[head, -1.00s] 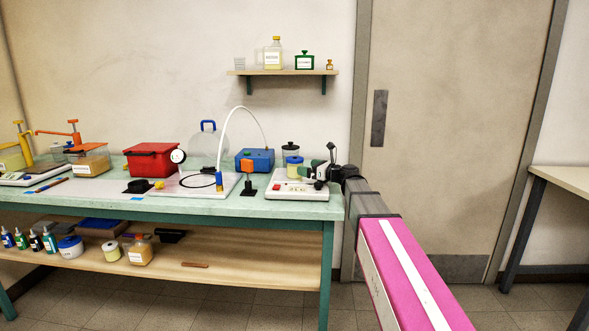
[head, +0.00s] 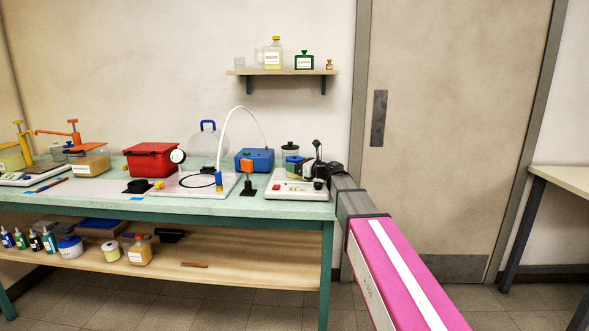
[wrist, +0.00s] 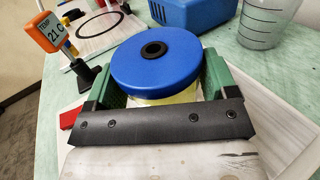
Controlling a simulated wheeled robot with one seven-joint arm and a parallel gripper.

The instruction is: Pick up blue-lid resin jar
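The blue-lid resin jar (wrist: 155,65) stands upright in the wrist view, with a round blue lid, a dark centre knob and a pale yellow body. My gripper (wrist: 160,88) has its two green fingers on either side of the jar, just below the lid. The lid overlaps the fingers, and whether they press on the body is hidden.
The orange temperature display (wrist: 72,32) stands close left of the jar. The blue box (head: 254,160) and a clear graduated beaker (wrist: 264,20) are behind. A red box (head: 151,160) stands farther left on the bench (head: 110,205).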

